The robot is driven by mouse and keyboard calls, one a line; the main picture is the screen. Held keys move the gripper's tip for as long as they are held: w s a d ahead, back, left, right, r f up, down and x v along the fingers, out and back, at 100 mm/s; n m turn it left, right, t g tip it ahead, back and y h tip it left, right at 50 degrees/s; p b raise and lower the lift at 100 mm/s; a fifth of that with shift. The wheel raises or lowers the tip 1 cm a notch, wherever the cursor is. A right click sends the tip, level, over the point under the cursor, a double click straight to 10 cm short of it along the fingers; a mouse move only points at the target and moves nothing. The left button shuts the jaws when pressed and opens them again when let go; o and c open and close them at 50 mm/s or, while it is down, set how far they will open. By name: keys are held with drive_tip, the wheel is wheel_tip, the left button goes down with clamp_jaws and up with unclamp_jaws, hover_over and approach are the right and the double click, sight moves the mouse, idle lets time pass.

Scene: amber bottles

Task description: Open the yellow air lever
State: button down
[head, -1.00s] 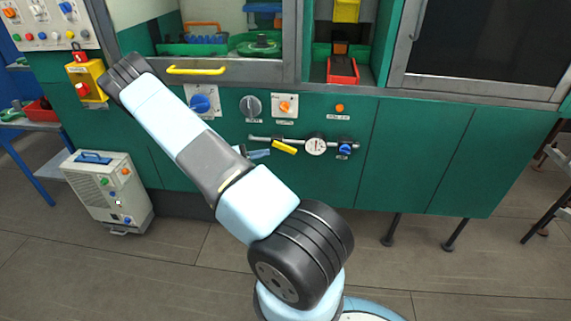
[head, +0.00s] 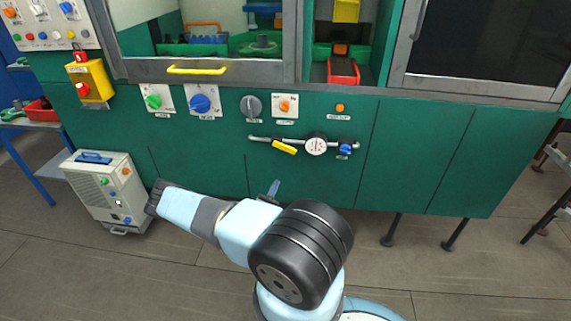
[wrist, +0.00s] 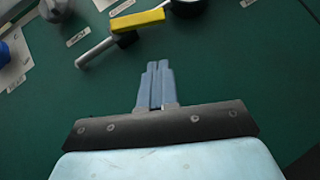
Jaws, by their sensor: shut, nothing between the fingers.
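The yellow air lever (head: 284,147) sits on a thin grey pipe (head: 262,139) on the green cabinet front, left of a round white gauge (head: 316,145). It slants down to the right in the head view. In the wrist view the yellow lever (wrist: 137,20) lies near the top edge, beyond my fingertips. My gripper (wrist: 158,65) is shut and empty, its blue-grey fingers pointing toward the pipe and lever, apart from both. In the head view my gripper (head: 274,187) is small, below the lever, partly hidden by my arm.
A blue knob (head: 345,149) is right of the gauge. Above the pipe are a grey dial (head: 251,106), an orange switch (head: 285,105) and a large blue knob (head: 200,103). A grey wheeled unit (head: 104,190) stands at left.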

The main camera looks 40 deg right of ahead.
sight(285, 148)
drive_tip(key=w+d+r+n+t, duration=0.1)
drive_tip(key=d+r+t, duration=0.1)
drive_tip(key=d+r, duration=0.6)
drive_tip(key=shift+d+r+n, duration=0.15)
drive_tip(key=shift+r+n, duration=0.15)
drive_tip(key=shift+r, duration=0.1)
idle(0.5)
